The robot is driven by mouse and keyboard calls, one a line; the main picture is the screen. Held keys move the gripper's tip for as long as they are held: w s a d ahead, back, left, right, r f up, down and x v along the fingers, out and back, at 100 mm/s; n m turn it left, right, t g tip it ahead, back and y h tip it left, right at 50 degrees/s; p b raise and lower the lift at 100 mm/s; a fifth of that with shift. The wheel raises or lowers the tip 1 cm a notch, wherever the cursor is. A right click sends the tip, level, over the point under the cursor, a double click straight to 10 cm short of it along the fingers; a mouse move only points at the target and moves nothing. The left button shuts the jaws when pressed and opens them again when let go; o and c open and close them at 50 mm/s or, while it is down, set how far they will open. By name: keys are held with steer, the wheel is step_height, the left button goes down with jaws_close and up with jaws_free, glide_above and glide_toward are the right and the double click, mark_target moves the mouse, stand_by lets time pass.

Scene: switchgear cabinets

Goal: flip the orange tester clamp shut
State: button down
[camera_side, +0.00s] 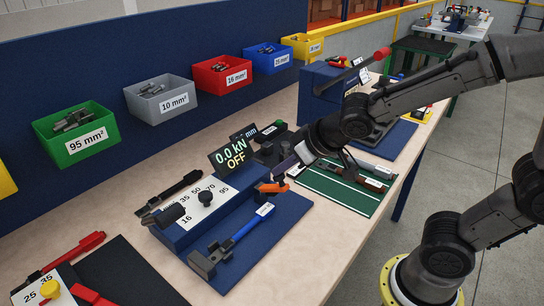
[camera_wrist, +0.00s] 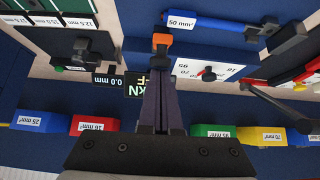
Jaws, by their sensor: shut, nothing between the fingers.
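The orange tester clamp (camera_side: 272,187) is a small piece at the right end of the blue tester block (camera_side: 196,232), near the display reading 0.0 kN OFF (camera_side: 233,155). It also shows in the wrist view (camera_wrist: 162,40), just beyond my fingertips. My gripper (camera_side: 283,168) is shut and empty, pointing down close above and behind the clamp. In the wrist view my two dark fingers (camera_wrist: 159,82) lie together. I cannot tell whether the fingertips touch the clamp, or its exact angle.
A blue-handled tool labelled 50 mm² (camera_side: 232,240) lies on a blue mat in front of the tester. A black knob (camera_side: 205,198) stands on the white dial plate. A green striped mat (camera_side: 345,187) lies to the right. Colored bins (camera_side: 160,98) hang along the back wall.

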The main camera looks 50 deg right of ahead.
mark_target(286, 186)
steer(key=s+f, duration=0.2)
steer(key=s, duration=0.1)
steer(key=shift+f, duration=0.3)
steer(key=shift+s+f, duration=0.4)
steer(key=shift+f, duration=0.3)
steer(key=shift+s+f, duration=0.35)
steer(key=shift+f, duration=0.35)
steer(key=shift+s+f+t, duration=0.25)
steer(key=shift+f+t, duration=0.35)
steer(key=shift+f, duration=0.2)
steer(key=s+r+t, duration=0.1)
steer(key=s+r, duration=0.8)
steer(key=r, duration=0.2)
steer(key=shift+s+r, duration=0.3)
steer(key=shift+s, duration=0.05)
steer(key=shift+d, duration=0.1)
